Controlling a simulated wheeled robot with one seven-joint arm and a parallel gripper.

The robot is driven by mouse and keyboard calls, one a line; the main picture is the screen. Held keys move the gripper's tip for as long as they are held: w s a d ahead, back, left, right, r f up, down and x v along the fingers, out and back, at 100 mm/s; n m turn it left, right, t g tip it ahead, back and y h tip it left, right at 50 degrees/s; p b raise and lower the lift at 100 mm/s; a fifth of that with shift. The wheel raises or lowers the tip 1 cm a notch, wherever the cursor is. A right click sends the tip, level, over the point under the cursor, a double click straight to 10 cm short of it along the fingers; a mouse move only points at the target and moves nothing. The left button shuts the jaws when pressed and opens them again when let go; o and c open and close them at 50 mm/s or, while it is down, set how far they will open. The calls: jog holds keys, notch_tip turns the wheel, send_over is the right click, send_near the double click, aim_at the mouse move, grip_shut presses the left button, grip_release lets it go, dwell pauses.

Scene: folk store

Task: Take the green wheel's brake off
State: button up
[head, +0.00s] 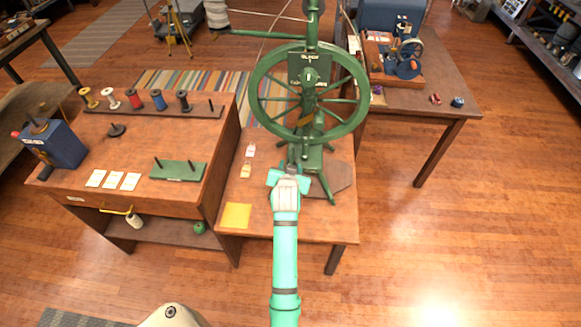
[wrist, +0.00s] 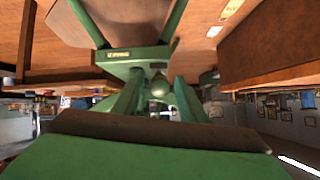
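The green spinning wheel (head: 309,92) stands upright on a low wooden table in the head view, with a spoked wheel, a post and splayed legs. A small brown part (head: 304,122) shows low at its rim; I cannot tell whether it is the brake. My gripper (head: 288,178) is in front of the wheel's lower frame, just below the rim. Its fingertips are unclear, and I cannot tell whether they touch anything. The wrist view looks inverted and shows the green frame (wrist: 140,57) with a small label, close up. A dark bar on green fills its bottom.
The low table (head: 262,205) bears two small tags and a yellow card (head: 236,215). At left, a wooden desk (head: 140,130) holds spools, cards and a green pegged stand (head: 179,171). A table (head: 425,100) with a small blue wheel stands back right. The floor at right is clear.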

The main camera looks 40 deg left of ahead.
jog(key=v, duration=1)
jog(key=shift+s+d+r, duration=0.2)
jog(key=shift+d+r, duration=0.05)
jog(key=shift+d, duration=0.1)
jog(key=shift+a, duration=0.1)
jog(key=s+d+f+m+t+h, duration=0.1)
jog(key=s+d+f, duration=0.2)
jog(key=d, duration=0.4)
jog(key=s+d+f+m+t+h, duration=0.1)
jog(key=s+d+f, duration=0.1)
jog(key=s+d, duration=0.35)
jog(key=s+d+f+m+t, duration=0.1)
jog(key=d+f, duration=0.2)
jog(key=d, duration=0.6)
jog(key=s+d+r+m+t+h, duration=0.1)
jog(key=s+d+r+h, duration=0.1)
jog(key=s+d+r, duration=0.2)
jog(key=s+d+r+m+t+h, duration=0.1)
jog(key=s+d+r+t+h, duration=0.1)
jog(key=s+d, duration=0.9)
jog(key=s+r+h, duration=0.1)
jog(key=s+r, duration=0.1)
jog(key=s, duration=0.2)
